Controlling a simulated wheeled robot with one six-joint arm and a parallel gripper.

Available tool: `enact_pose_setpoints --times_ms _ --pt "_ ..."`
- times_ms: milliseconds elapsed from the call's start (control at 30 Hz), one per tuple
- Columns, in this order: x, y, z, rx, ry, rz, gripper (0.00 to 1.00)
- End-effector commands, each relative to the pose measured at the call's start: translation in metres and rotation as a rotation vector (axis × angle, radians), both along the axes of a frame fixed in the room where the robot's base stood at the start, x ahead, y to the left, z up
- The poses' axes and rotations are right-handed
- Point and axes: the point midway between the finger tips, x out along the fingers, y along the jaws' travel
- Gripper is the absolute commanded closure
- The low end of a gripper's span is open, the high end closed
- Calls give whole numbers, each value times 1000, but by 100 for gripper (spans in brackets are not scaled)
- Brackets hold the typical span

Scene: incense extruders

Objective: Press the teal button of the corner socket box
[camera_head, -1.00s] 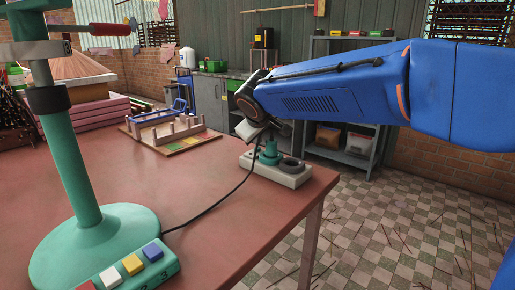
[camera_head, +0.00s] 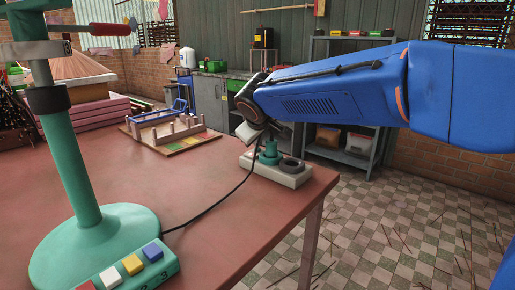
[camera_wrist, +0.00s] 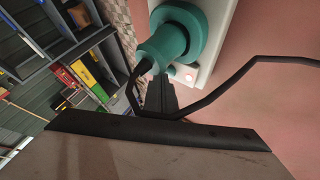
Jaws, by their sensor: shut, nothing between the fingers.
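The pale corner socket box (camera_head: 290,179) lies on the near right corner of the red-brown table. It carries a teal plug (camera_head: 269,155) with a black cable, and a dark ring (camera_head: 291,164). In the wrist view the box (camera_wrist: 222,28) shows at the top, with the large teal plug (camera_wrist: 168,45) on it. A small teal spot (camera_wrist: 172,71), possibly the button, shows by a small pinkish light (camera_wrist: 189,77). My gripper (camera_wrist: 160,84) is shut and empty, its fingertips beside the plug and near that spot. Whether it touches anything I cannot tell. The fingers are not clear in the head view.
The black cable (camera_wrist: 240,80) crosses close to my gripper and runs over the table to the green stand (camera_head: 95,250). A wooden peg rack (camera_head: 170,137) stands farther back. The table's right edge drops to a tiled floor.

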Motion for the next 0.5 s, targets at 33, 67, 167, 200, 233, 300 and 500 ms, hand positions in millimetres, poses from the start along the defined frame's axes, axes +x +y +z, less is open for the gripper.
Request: enact_pose_setpoints --times_ms 33,67,167,200,233,300,500 --pt "0 0 2 0 0 0 100" --pt "0 0 3 0 0 0 100" --pt "0 0 6 0 0 0 100" --pt "0 0 6 0 0 0 100" --pt "0 0 7 0 0 0 100" --pt "0 0 6 0 0 0 100" --pt "0 0 10 1 -1 1 100"
